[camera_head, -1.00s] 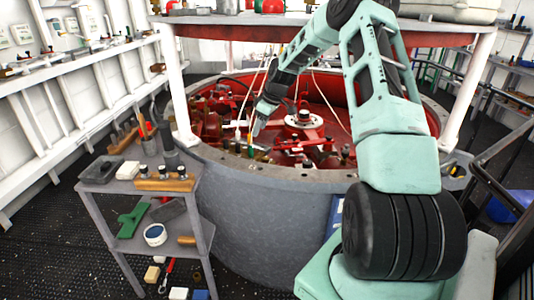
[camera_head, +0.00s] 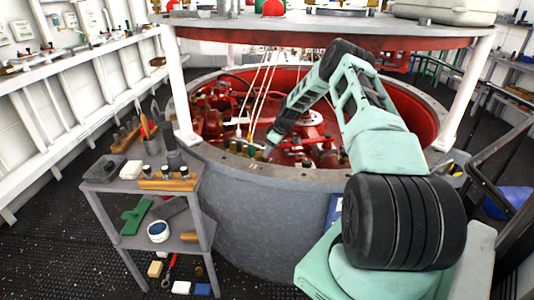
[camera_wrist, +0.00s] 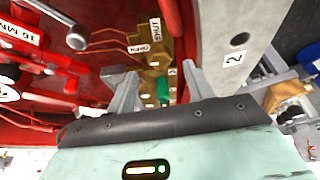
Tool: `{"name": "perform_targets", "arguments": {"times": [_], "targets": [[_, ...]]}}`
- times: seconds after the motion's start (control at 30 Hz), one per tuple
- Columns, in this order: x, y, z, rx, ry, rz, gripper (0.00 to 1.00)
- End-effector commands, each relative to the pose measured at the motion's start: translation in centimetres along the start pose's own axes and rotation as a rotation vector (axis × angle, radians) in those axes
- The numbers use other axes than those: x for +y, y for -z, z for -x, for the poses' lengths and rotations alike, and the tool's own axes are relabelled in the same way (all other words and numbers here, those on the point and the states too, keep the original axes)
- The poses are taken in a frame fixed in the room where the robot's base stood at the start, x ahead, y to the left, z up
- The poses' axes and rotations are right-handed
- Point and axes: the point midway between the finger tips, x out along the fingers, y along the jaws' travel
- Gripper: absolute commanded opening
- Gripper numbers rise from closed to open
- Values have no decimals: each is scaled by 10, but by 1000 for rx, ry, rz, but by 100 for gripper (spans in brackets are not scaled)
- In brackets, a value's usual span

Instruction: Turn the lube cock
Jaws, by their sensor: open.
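The lube cock appears to be the brass fitting (camera_wrist: 154,62) with a green handle (camera_wrist: 163,90) in the wrist view. Small plates reading SHUT and OPEN stand beside it. My gripper (camera_wrist: 159,78) is open, with one finger on each side of the green handle. I cannot tell whether either finger touches it. In the head view my gripper (camera_head: 264,153) is low at the inner edge of the round tub's rim, and the green handle (camera_head: 250,138) shows just left of it. The handle's lower part is hidden behind my gripper's body in the wrist view.
The grey tub rim (camera_head: 225,158) carries several small fittings, and a plate marked 2 (camera_wrist: 233,58) lies right of the cock. Red machinery (camera_head: 215,115) fills the tub. An overhead shelf (camera_head: 330,30) spans above, and a grey cart (camera_head: 125,187) stands left.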

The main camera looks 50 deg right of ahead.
Motion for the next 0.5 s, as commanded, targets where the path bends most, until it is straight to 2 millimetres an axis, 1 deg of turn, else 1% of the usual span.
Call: {"name": "perform_targets", "arguments": {"times": [0.1, 0.2, 0.3, 0.5], "targets": [[-1, 0, -19, -2, 2, 0, 52], [0, 0, -30, -1, 1, 0, 52], [0, 0, -37, -1, 1, 0, 52], [0, 0, -42, -1, 0, 1, 52]]}}
